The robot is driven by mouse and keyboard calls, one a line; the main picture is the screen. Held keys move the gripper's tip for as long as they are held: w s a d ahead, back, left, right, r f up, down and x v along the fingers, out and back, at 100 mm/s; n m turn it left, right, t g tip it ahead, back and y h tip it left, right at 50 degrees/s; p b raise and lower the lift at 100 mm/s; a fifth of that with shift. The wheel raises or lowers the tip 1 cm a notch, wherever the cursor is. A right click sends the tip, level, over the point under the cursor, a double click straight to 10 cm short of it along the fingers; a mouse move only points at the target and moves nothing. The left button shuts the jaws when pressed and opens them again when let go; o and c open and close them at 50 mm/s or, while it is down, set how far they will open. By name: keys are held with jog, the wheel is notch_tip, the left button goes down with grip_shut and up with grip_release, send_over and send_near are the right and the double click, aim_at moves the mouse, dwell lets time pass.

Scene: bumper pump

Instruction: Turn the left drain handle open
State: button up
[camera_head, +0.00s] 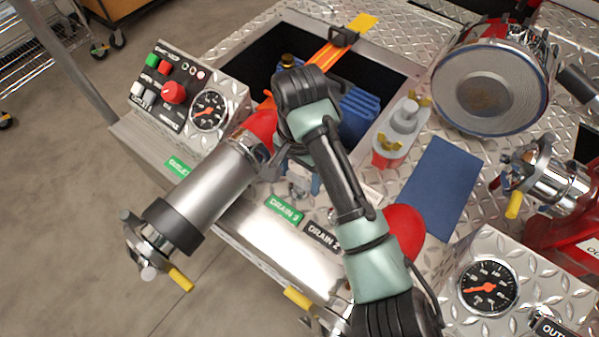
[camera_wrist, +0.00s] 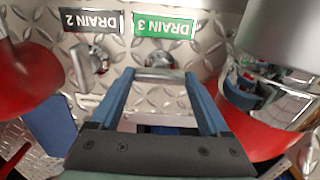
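The green DRAIN 3 label (camera_head: 284,210) marks the left drain on the metal panel in the head view. It also shows in the wrist view (camera_wrist: 164,26), where left and right are swapped. The left drain handle (camera_wrist: 154,62) is partly visible below that label, between and just beyond my fingertips. My gripper (camera_wrist: 158,75) points at the panel with its two blue fingers apart. I cannot tell whether they touch the handle. In the head view my gripper is mostly hidden behind my arm. The DRAIN 2 handle (camera_wrist: 93,60) is beside it, under its black label (camera_wrist: 92,21).
A large silver pipe (camera_head: 212,185) with a red end lies left of my gripper in the head view. A red round part (camera_head: 405,228) is on the right. A control panel (camera_head: 181,92) with a gauge stands behind left. An open bin (camera_head: 395,70) is behind my arm.

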jog(key=c, duration=0.4)
